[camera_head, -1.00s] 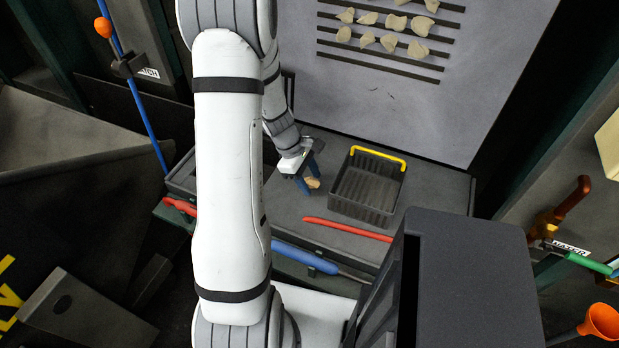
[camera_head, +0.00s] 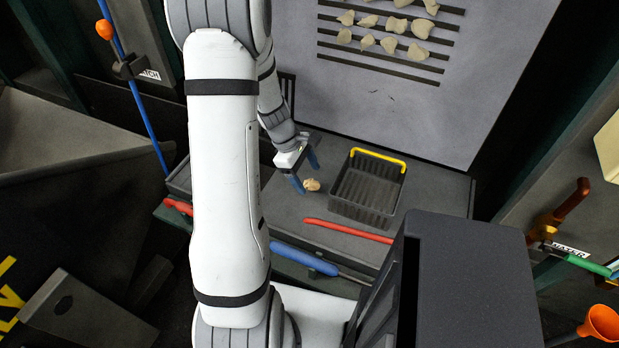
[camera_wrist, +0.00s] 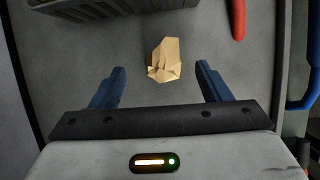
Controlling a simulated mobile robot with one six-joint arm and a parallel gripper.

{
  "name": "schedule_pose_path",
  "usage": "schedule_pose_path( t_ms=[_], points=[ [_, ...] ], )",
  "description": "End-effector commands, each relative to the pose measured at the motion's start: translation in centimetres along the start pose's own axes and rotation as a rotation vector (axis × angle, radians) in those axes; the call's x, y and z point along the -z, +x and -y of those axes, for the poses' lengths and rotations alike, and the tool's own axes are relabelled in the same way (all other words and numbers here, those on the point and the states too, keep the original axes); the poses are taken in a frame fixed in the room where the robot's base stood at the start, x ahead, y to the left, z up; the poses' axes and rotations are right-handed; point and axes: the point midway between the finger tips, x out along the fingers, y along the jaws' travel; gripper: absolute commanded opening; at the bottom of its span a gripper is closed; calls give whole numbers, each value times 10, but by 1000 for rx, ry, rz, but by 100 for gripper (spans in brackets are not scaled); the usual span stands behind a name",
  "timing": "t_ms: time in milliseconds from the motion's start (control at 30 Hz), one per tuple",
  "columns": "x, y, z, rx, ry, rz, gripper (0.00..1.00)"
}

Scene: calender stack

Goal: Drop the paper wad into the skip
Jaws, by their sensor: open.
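The paper wad (camera_head: 312,185) is a small crumpled tan piece lying on the grey bench top, left of the basket. In the wrist view the paper wad (camera_wrist: 165,60) lies just beyond the fingertips, roughly centred between them. My gripper (camera_head: 305,174) is low over the bench beside the wad, its two blue fingers apart and empty. In the wrist view my gripper (camera_wrist: 160,77) shows both fingers spread wide, not touching the wad. I cannot tell for certain which thing is the skip; a large grey sloped-sided container (camera_head: 60,135) stands at the left.
A dark ribbed basket (camera_head: 340,208) with a yellow handle (camera_head: 378,155) stands right of the wad. A red bar (camera_head: 347,230) lies along the bench front, with a blue-handled tool (camera_head: 305,259) below it. Bare bench (camera_head: 280,200) surrounds the wad. A grey panel rises behind.

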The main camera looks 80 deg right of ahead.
Motion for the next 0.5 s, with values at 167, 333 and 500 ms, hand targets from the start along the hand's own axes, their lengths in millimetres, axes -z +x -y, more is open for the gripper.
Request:
schedule_pose_path(
  t_ms=[167, 333, 500],
  points=[
    [0, -44, -1, -5, 1, -2, 70],
    [0, -75, -1, -5, 0, -2, 70],
    [0, -92, 0, -1, 0, 0, 70]
  ],
)
